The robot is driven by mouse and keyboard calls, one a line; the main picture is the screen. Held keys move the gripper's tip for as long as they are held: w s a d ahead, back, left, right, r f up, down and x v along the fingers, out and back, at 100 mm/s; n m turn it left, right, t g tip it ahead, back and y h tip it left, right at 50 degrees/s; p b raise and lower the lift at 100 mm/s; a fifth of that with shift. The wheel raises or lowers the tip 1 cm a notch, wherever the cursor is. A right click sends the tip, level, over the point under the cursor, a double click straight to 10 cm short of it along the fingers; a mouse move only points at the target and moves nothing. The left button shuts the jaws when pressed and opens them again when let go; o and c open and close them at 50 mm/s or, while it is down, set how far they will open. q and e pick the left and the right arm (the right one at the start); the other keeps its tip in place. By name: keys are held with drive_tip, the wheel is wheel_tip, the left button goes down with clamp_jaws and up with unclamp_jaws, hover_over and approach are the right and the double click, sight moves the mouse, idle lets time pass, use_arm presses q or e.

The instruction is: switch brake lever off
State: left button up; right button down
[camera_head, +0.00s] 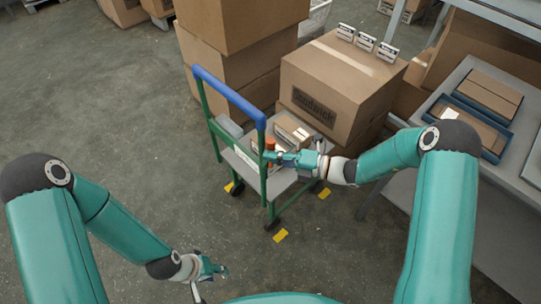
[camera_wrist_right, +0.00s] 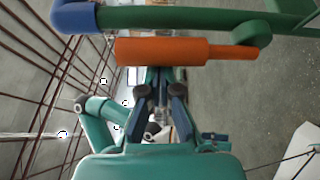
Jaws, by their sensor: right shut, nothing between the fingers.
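The brake lever, an orange cylinder (camera_wrist_right: 160,52), lies across the upper part of the right wrist view, joined to a green bar of the cart. In the head view it is a small orange piece (camera_head: 270,144) by the cart's handle frame. My right gripper (camera_head: 272,157) is at the lever; in the right wrist view its fingers (camera_wrist_right: 160,76) are shut and empty, with their tips right at the lever's edge. Whether they touch it is unclear. My left gripper (camera_head: 221,268) hangs low over the floor, away from the cart; its finger opening is too small to judge.
The cart (camera_head: 240,155) has a green frame and a blue handle (camera_head: 228,95), with a small box on its deck. Large cardboard boxes (camera_head: 340,85) stand behind it. A grey table (camera_head: 520,160) with trays is at the right. The floor at left is clear.

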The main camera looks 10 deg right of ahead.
use_arm(q)
drive_tip(key=shift+r, duration=0.2)
use_arm(e)
drive_tip(key=shift+w+d, duration=0.2)
drive_tip(key=shift+d, duration=0.05)
idle(0.3)
use_arm(q)
drive_tip(key=shift+s+f, duration=0.1)
drive_tip(key=shift+s, duration=0.3)
use_arm(e)
drive_tip(key=s+d, duration=0.6)
drive_tip(key=s, duration=0.1)
drive_tip(key=shift+d, duration=0.25)
drive_tip(key=shift+a, duration=0.1)
